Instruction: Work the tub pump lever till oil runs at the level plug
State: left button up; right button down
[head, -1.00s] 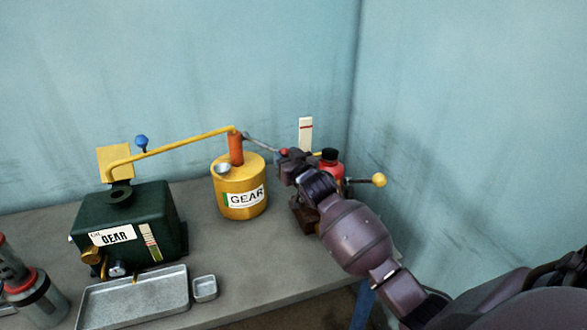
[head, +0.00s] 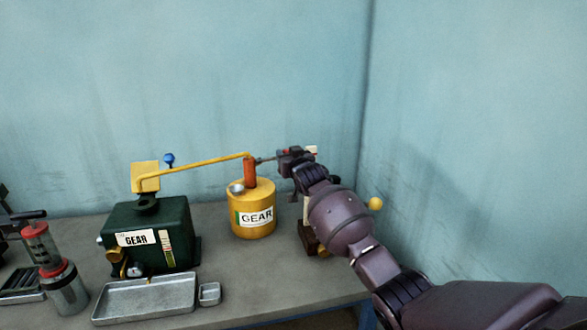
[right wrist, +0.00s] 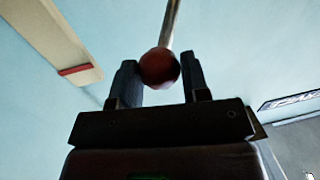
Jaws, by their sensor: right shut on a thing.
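The yellow tub (head: 252,222) labelled GEAR has an orange pump body (head: 250,172) on top. A thin grey pump lever (head: 268,159) slopes slightly up to the right from it. My right gripper (head: 288,154) is shut on the lever's red ball knob, which shows between its fingers in the right wrist view (right wrist: 160,68). A yellow delivery pipe (head: 200,164) runs from the pump to the dark green gear box (head: 185,215). Brass fittings (head: 114,256) sit on the box's lower left; I cannot tell whether oil runs there. My left gripper is not seen.
A grey metal tray (head: 150,314) and a small square dish (head: 209,294) lie before the gear box. A red-and-grey canister (head: 64,288) with a dark handle stands at left. Walls close the back and right.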

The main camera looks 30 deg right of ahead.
jog(key=shift+w+a+r, duration=0.1)
jog(key=shift+w+r, duration=0.15)
jog(key=shift+r, duration=0.4)
jog(key=shift+w+r, duration=0.2)
jog(key=shift+r, duration=0.55)
jog(key=c, duration=1)
grip_release()
jog(key=o, duration=0.4)
jog(key=shift+w+f, duration=0.1)
jog(key=shift+f, duration=0.15)
jog(key=shift+c, duration=0.2)
jog(key=shift+f, duration=0.1)
